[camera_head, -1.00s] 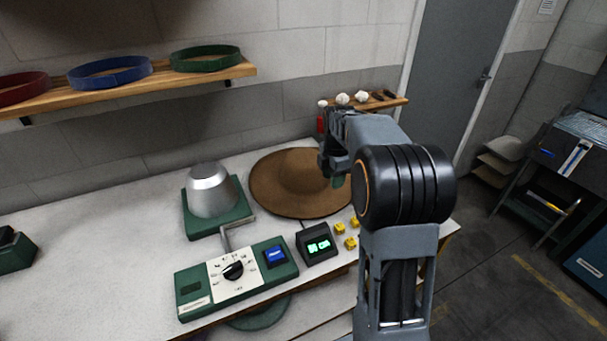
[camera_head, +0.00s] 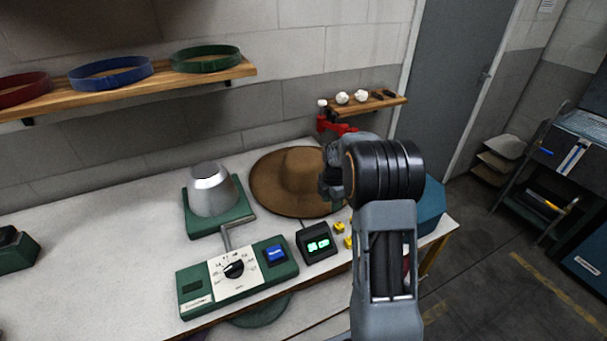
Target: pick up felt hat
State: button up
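The felt hat (camera_head: 283,180) is brown, with a wide round brim and a raised crown. It lies crown up at the back right of the white worktable. My gripper (camera_head: 327,186) is at the right side of the hat, over or beside its right brim. The wrist and arm hide part of that brim, and I cannot tell whether the fingers touch it. The fingers are too small and covered to tell open from shut.
A metal cone on a green base (camera_head: 211,192) stands left of the hat. A green control panel (camera_head: 239,274), a small display box (camera_head: 316,242) and yellow blocks (camera_head: 339,227) are in front. A red tool (camera_head: 336,127) is behind; a blue box (camera_head: 431,205) stands right. A shelf (camera_head: 128,88) holds coloured bands.

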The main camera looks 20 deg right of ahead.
jog(key=shift+f, duration=1.55)
jog(key=shift+c, duration=0.4)
grip_shut()
